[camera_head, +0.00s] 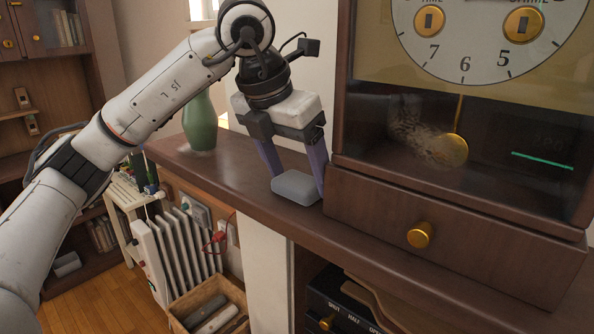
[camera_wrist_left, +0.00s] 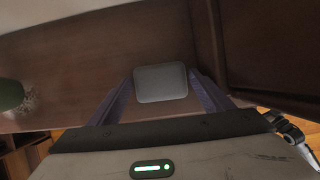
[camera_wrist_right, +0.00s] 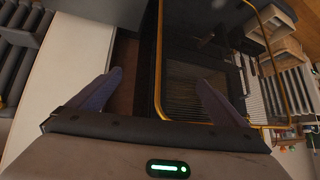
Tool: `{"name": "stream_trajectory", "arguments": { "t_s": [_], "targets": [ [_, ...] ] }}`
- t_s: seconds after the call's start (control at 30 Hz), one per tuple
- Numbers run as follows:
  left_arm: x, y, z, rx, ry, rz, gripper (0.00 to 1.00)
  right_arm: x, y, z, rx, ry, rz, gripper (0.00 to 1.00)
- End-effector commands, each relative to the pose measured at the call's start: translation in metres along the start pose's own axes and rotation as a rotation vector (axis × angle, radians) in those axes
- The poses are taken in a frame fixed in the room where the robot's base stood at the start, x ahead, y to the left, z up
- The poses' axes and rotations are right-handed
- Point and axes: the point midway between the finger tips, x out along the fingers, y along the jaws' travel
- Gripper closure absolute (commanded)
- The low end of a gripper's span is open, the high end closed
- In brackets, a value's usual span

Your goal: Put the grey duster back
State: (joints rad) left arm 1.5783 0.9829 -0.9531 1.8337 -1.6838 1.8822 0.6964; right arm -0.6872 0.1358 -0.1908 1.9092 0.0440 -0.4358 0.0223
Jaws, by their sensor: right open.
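The grey duster (camera_head: 296,188), a small rounded grey block, is at the top of the brown mantel shelf (camera_head: 240,190), close beside the clock's left side. My left gripper (camera_head: 302,182) reaches down over it, with one purple finger against each side. The left wrist view shows the duster (camera_wrist_left: 161,83) between the two fingertips; whether it rests on the shelf or is just above it is hard to tell. My right gripper (camera_wrist_right: 161,80) shows only in its own wrist view; its fingers are wide apart with nothing held between them.
A large brown clock (camera_head: 455,200) with a gold-knobbed drawer stands right of the duster. A green vase (camera_head: 200,125) stands on the shelf's far end. Below are a white radiator (camera_head: 180,250) and a wooden crate (camera_head: 232,287) with grey things in it. A gold-edged black frame (camera_wrist_right: 160,60) is near my right gripper.

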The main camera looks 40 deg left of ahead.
Motion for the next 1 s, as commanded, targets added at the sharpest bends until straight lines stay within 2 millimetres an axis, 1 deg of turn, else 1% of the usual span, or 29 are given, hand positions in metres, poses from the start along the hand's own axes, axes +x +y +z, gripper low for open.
{"name": "stream_trajectory", "arguments": {
  "t_s": [0.13, 0.27, 0.37, 0.5, 0.53, 0.6, 0.7, 0.83, 1.0],
  "targets": [
    [-0.003, 0.0, 0.001, 0.0, 0.0, 0.0, 0.27, -0.002, 0.0, -0.002, 0.0, 0.0, 0.0, 0.03],
    [-0.016, 0.0, 0.002, 0.0, -0.003, -0.001, 0.27, -0.002, 0.0, -0.002, 0.0, 0.001, 0.0, 0.03],
    [-0.035, -0.001, 0.002, 0.002, -0.005, -0.001, 0.27, -0.001, 0.0, -0.002, 0.0, 0.001, 0.0, 0.03],
    [-0.069, 0.0, 0.003, 0.001, -0.006, -0.001, 0.27, -0.004, 0.0, -0.005, 0.0, 0.001, 0.0, 0.03],
    [-0.078, 0.0, 0.004, 0.0, -0.006, 0.002, 0.27, -0.007, -0.001, -0.008, 0.0, 0.001, 0.0, 0.03],
    [-0.091, 0.0, 0.004, 0.0, -0.006, 0.002, 0.27, -0.011, -0.001, -0.011, 0.0, 0.0, 0.0, 0.03],
    [-0.107, 0.0, 0.003, -0.001, -0.004, 0.001, 0.27, -0.014, -0.001, -0.015, 0.0, 0.0, 0.0, 0.03],
    [-0.119, 0.0, 0.002, -0.001, -0.002, 0.001, 0.27, -0.017, -0.002, -0.018, 0.0, 0.001, 0.0, 0.03],
    [-0.124, 0.0, 0.002, -0.001, -0.001, 0.0, 0.27, -0.018, -0.002, -0.018, 0.0, 0.001, 0.0, 0.03]
  ]
}}
